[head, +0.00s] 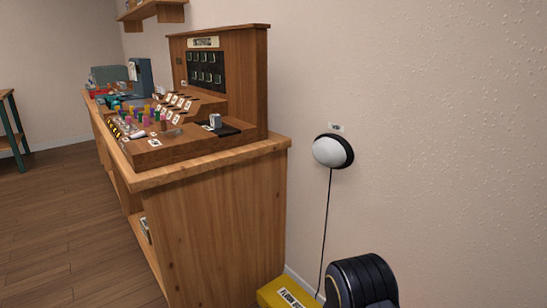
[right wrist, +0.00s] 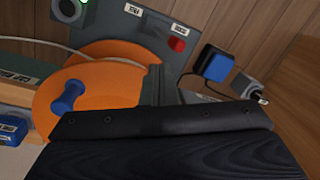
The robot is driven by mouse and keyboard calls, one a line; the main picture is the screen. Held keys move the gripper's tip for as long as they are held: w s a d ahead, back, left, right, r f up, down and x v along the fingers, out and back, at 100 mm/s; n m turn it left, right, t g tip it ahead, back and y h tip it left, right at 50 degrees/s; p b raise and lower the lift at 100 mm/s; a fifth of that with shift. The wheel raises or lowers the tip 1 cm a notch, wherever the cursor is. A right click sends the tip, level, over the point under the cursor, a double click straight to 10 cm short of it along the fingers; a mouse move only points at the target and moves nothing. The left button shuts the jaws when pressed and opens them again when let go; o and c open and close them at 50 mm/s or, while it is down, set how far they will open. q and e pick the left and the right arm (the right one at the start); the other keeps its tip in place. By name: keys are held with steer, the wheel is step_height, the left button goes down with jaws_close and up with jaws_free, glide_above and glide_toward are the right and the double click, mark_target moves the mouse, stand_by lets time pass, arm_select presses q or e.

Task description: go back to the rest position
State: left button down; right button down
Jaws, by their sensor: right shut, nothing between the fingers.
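My right gripper (right wrist: 155,85) shows in the right wrist view, its dark narrow fingers together with nothing between them. Its black body fills the bottom of that view. Behind the fingers is an orange disc (right wrist: 110,60) with a blue handle (right wrist: 68,96); I cannot tell whether the fingers touch anything. In the head view, a dark rounded part (head: 362,283) at the bottom right looks like a link of my own arm. Neither gripper shows in the head view. My left gripper is out of sight.
A wooden bench (head: 215,220) carries a switchboard console (head: 222,70). A white round lamp (head: 331,151) hangs on the wall, its cord running down near a yellow box (head: 285,292). A grey panel (right wrist: 150,30) has a red knob (right wrist: 177,44). Open floor (head: 60,230) lies left.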

steer(key=s+d+r+t+y, duration=0.1)
steer(key=s+d+r+y, duration=0.15)
steer(key=r, duration=1.05)
steer(key=s+d+r+t+y, duration=0.15)
steer(key=d+r, duration=0.25)
steer(key=r, duration=1)
steer(key=s+d+r+n+t+h, duration=0.15)
steer(key=s+r, duration=0.25)
steer(key=s, duration=0.5)
steer(key=s+d+r+n+t, duration=0.2)
steer(key=s+d+r, duration=0.15)
steer(key=s, duration=0.45)
step_height(320, 180, up, 34)
steer(key=p, duration=3.3)
steer(key=shift+r+g+p, duration=0.2)
steer(key=shift+g+p, duration=0.1)
steer(key=shift+p, duration=0.1)
